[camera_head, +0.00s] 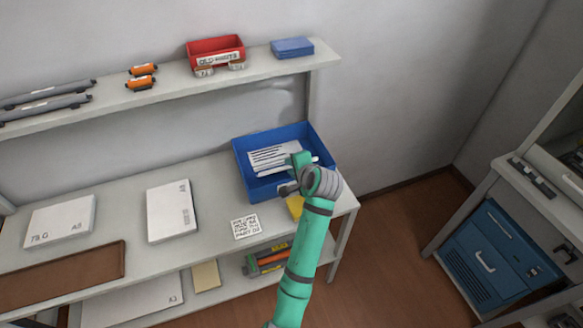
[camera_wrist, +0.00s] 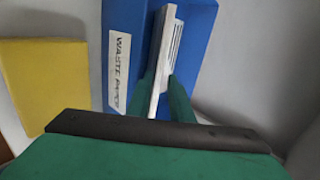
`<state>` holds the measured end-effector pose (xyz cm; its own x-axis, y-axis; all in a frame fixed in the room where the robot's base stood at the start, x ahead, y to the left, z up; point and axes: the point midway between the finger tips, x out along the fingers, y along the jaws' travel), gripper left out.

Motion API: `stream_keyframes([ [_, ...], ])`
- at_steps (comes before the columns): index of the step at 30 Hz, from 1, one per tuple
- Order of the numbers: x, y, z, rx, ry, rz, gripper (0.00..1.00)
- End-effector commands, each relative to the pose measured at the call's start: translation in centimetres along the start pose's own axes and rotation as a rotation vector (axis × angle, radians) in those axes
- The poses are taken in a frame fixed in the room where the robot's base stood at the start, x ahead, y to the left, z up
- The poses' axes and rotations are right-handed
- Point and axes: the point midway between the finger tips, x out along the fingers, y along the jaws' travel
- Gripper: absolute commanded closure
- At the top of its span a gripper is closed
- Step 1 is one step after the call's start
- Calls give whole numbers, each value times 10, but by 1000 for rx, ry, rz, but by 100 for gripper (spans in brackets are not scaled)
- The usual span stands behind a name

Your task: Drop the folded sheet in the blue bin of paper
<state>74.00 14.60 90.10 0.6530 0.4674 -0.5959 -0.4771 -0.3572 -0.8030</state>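The blue bin (camera_head: 243,165) stands at the right end of the work surface, with printed white paper (camera_head: 272,155) inside. In the wrist view the bin (camera_wrist: 205,25) carries a "WASTE PAPER" label (camera_wrist: 119,70). My gripper (camera_head: 300,165) is over the bin's near right part. In the wrist view my gripper (camera_wrist: 160,95) is shut on the white folded sheet (camera_wrist: 163,55), seen nearly edge-on between the green fingers. The held sheet is over the bin. I cannot tell whether it touches the paper below.
A yellow pad (camera_head: 295,206) lies in front of the bin, next to a printed code card (camera_head: 246,227). White paper packs (camera_head: 172,211) lie to the left. The upper shelf (camera_head: 170,91) holds a red bin (camera_head: 215,48) and toner cartridges. A blue cabinet (camera_head: 490,260) stands at right.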

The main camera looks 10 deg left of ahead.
Motion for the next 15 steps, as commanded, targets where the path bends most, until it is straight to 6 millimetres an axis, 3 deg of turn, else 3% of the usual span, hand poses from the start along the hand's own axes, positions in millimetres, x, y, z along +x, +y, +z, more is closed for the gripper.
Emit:
stream_keyframes([
  [1,3,9,0,4,-3,17,70],
  [15,4,14,0,6,-5,27,70],
])
